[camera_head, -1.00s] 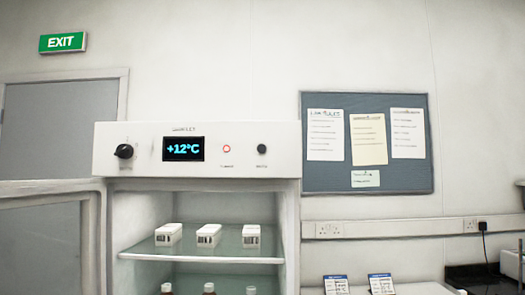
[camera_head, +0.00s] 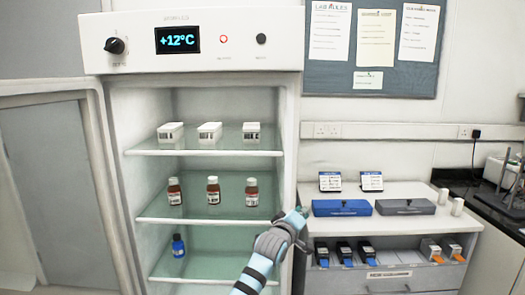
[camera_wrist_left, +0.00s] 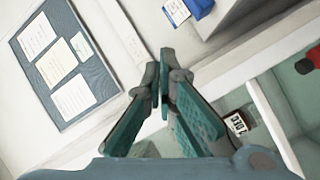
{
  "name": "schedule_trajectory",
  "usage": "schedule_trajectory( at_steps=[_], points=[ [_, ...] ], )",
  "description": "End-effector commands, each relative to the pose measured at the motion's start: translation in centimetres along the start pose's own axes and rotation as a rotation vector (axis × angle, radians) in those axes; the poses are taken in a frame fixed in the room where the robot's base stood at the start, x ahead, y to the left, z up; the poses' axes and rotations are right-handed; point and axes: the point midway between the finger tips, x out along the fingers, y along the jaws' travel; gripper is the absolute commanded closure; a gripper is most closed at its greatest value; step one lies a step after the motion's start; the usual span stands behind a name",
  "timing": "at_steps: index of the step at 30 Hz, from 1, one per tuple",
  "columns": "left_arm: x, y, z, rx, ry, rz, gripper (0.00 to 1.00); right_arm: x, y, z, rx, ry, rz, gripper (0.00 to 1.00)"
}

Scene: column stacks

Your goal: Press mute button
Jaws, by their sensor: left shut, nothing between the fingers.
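The fridge's white top panel (camera_head: 140,58) is at the upper left in the head view. A small round black button (camera_head: 261,39) is at its right end, with a label under it too small to read. Left of it is a red-ringed round light or button (camera_head: 223,39), also with an unreadable label. My left gripper (camera_head: 301,213) is shut and empty, well below the panel, by the fridge's right edge. In the left wrist view its fingers (camera_wrist_left: 163,68) are together, and neither small round control is visible there. My right gripper is not in view.
The fridge door (camera_head: 55,185) stands open at the left. Shelves hold white boxes (camera_head: 210,132) and bottles (camera_head: 213,190). A counter (camera_head: 390,190) with blue and grey cases stands right.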

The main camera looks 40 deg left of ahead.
Motion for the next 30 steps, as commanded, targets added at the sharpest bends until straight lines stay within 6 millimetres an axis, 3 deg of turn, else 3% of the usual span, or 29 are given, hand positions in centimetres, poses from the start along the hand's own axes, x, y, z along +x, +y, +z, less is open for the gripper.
schedule_trajectory(
  at_steps=[1,3,8,14,18,24,30],
  points=[
    [-0.1,2.9,-2.1,-0.041,0.030,0.047,1.00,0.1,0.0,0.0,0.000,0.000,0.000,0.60],
    [-0.7,7.0,-4.9,-0.110,0.066,0.111,1.00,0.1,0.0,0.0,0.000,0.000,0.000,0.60],
    [-3.5,15.8,-11.4,-0.268,0.135,0.271,1.00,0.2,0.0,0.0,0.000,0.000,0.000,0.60],
    [-9.7,25.9,-19.1,-0.461,0.192,0.490,1.00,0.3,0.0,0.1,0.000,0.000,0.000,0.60],
    [-15.3,31.5,-23.9,-0.585,0.210,0.644,1.00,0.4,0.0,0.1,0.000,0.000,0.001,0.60],
    [-21.3,35.8,-27.6,-0.695,0.209,0.790,1.00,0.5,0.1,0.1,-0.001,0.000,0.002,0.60],
    [-22.6,36.6,-28.4,-0.720,0.206,0.821,1.00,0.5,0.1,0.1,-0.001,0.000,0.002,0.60]
  ],
)
